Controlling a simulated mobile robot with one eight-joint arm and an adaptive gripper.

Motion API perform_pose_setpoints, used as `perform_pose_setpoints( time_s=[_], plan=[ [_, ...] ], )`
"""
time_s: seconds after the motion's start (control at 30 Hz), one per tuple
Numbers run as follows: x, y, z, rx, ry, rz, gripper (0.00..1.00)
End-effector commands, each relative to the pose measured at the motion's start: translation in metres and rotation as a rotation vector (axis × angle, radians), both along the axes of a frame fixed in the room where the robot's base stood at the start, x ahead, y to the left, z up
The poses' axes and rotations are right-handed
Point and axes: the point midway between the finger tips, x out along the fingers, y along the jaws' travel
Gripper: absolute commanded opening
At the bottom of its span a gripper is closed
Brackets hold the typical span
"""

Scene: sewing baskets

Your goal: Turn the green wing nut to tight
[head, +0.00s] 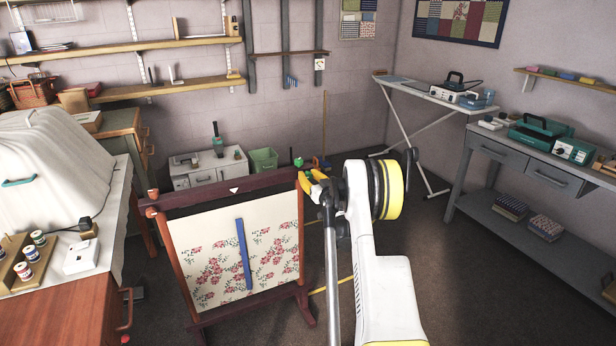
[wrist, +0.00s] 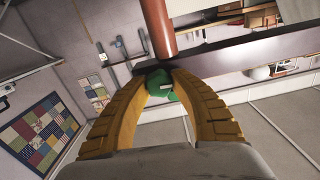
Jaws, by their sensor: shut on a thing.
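The green wing nut (wrist: 160,84) sits between the two yellow fingers of my gripper (wrist: 161,76) in the wrist view, beside the dark rail and the reddish round post of the frame. The fingers are shut on it, and their tips partly cover its sides. In the head view my gripper (head: 308,179) is at the upper right corner of the wooden fabric frame (head: 225,190). A white triangular mark (head: 234,190) is on the top rail.
Floral cloth (head: 215,270) with a blue strip (head: 243,255) hangs in the frame. A wooden table (head: 60,315) stands left, a grey workbench (head: 545,190) right, and an ironing board (head: 430,95) behind. Low white drawers (head: 205,175) and a green bin (head: 264,160) stand behind the frame.

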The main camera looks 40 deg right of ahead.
Motion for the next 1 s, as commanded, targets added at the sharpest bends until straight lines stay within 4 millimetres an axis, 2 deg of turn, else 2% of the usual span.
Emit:
perform_pose_setpoints(
  time_s=[0.27,1.0],
  plan=[
    [0.0001,-0.0009,0.0002,0.191,-0.062,0.0,0.0],
    [-0.0004,-0.0026,-0.001,0.859,-0.279,0.0,0.0]
  ],
)
